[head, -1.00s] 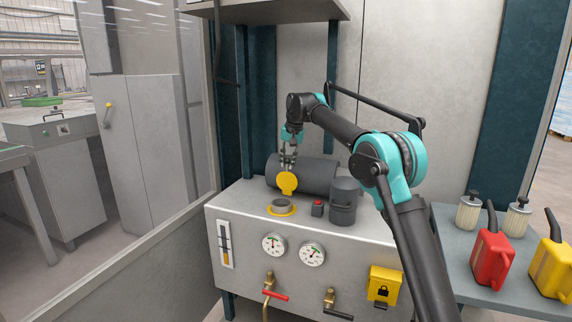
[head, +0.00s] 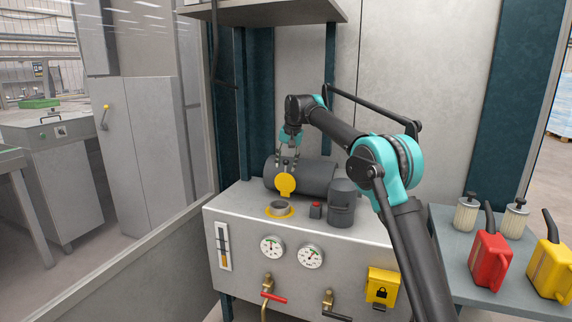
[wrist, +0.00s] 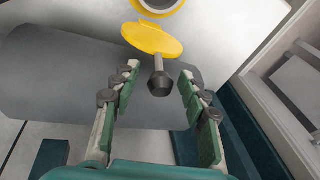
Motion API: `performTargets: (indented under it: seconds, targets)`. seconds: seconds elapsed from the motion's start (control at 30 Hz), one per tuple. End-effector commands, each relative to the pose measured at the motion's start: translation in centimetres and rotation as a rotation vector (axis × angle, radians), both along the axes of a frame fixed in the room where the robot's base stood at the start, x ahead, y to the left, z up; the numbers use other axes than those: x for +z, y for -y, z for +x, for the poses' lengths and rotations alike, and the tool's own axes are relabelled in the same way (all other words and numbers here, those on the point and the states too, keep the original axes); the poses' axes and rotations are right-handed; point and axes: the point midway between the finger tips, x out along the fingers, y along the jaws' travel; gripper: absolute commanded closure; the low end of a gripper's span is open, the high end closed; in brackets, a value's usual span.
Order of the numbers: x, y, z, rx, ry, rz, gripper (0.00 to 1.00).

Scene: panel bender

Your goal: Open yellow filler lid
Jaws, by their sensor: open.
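The yellow filler lid (head: 285,184) stands tilted up, away from the filler neck (head: 280,207) with its yellow ring on top of the grey tank. In the wrist view the lid (wrist: 152,39) shows with a short stem and dark knob (wrist: 160,84) pointing toward my gripper. My gripper (head: 287,162) is just above and behind the lid in the head view. In the wrist view my gripper (wrist: 157,75) is open, with its fingers apart on either side of the knob and not visibly touching it. The filler opening is uncovered.
A dark motor cylinder (head: 315,178) lies right behind the lid, and an upright dark canister (head: 341,203) stands to its right. Gauges, valves and a yellow lock box (head: 382,287) are on the front. A shelf (head: 265,11) hangs above.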

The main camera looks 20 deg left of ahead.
Motion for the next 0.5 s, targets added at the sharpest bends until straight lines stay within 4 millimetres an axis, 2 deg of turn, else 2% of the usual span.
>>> performTargets:
  seconds: [0.13,0.23,0.5]
  targets:
    - [0.3,0.1,-0.1,0.0,0.0,0.0,0.56]
    - [1.2,0.3,-0.3,0.0,0.0,0.0,0.56]
    - [6.3,1.5,-1.3,0.0,0.0,0.0,0.56]
